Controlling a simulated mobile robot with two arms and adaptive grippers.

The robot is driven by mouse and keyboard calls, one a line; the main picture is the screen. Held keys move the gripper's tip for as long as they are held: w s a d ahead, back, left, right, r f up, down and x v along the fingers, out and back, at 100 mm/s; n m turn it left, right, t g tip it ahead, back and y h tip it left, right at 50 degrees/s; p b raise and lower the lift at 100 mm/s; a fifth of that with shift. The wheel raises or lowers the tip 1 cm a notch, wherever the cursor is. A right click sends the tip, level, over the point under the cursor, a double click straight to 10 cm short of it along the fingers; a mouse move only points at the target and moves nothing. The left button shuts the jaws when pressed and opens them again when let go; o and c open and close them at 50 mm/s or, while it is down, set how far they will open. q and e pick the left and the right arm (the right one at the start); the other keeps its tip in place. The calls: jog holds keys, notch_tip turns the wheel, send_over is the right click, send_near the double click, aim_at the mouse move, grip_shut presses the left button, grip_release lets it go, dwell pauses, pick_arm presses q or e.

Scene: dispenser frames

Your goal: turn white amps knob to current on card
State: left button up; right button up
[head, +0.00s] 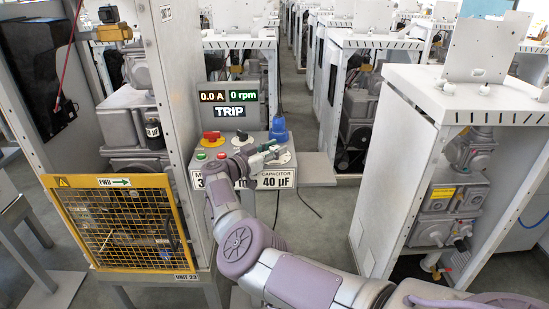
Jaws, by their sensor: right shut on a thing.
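The control box (262,137) stands in the middle of the head view. My right gripper (272,152) reaches its right front and is shut at the white amps knob (286,159). The fingers hide most of the knob, so its pointer and scale cannot be read. The white card (275,181) on the box front reads "CAPACITOR 40 µF" on its right part. Its left part begins with "M" and "3"; my gripper and wrist cover the rest, so the current is hidden. My left gripper is not in view.
The display (228,98) reads 0.0 A, 0 rpm and TRIP. A red knob (211,137), a black knob (242,136), a blue plug (278,130), a green button (201,156) and a red button (221,155) are close by. A yellow mesh guard (122,228) stands left.

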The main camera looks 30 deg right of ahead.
aim_at(270, 150)
jog(key=shift+r, duration=0.15)
jog(key=o, duration=1.2)
jog(key=a, duration=0.5)
jog(key=s+a, duration=0.1)
jog(key=a, duration=0.1)
jog(key=shift+s+a, duration=0.1)
jog(key=shift+a, duration=0.05)
